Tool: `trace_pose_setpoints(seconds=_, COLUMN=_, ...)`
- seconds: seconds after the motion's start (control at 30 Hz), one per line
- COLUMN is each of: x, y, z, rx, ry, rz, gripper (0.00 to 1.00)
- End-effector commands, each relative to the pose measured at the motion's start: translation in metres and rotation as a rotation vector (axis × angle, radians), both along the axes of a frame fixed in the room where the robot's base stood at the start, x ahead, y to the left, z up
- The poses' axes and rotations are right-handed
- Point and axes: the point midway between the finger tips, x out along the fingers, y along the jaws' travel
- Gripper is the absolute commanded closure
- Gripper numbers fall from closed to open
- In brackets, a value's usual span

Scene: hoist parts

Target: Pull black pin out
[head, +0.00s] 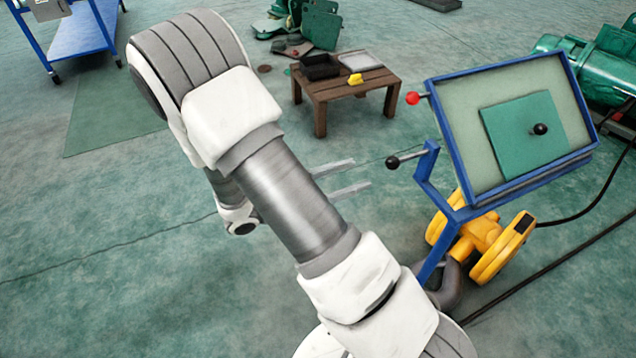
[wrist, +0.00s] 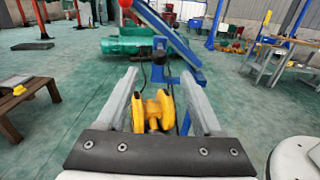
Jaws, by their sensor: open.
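A black ball-ended pin (head: 392,162) sticks out to the left from a blue bracket (head: 428,165) under a tilted blue-framed panel (head: 466,100). My gripper (head: 361,174) is open and empty, its two fingers pointing toward the pin. In the head view the ball is just beyond the fingertips, apart from them. In the wrist view the black ball (wrist: 159,57) shows ahead, between the fingertips and slightly above them. A red-knobbed pin (head: 412,98) sits higher on the panel's left edge. Another black knob (head: 540,129) is on the panel's green plate (head: 522,136).
A yellow wheeled trolley part (head: 480,245) stands below the bracket. A wooden table (head: 345,88) holds a black tray (head: 320,66) and a yellow piece (head: 355,79). Green machinery (head: 600,68) stands at the right. Black cables cross the floor at right.

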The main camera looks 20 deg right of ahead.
Motion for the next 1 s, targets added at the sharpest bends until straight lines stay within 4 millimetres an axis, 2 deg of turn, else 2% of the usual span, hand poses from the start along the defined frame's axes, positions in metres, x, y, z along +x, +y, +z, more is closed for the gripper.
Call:
trace_pose_setpoints(seconds=0.03, x=0.000, y=0.014, z=0.000, rx=0.002, ry=0.000, rz=0.005, gripper=0.32)
trace_pose_setpoints(seconds=0.2, x=-0.003, y=0.048, z=0.000, rx=0.002, ry=0.000, rz=0.003, gripper=0.32)
trace_pose_setpoints(seconds=0.4, x=-0.005, y=0.071, z=0.000, rx=0.001, ry=0.000, rz=0.001, gripper=0.32)
trace_pose_setpoints(seconds=1.0, x=-0.006, y=0.075, z=0.000, rx=0.002, ry=0.000, rz=-0.001, gripper=0.32)
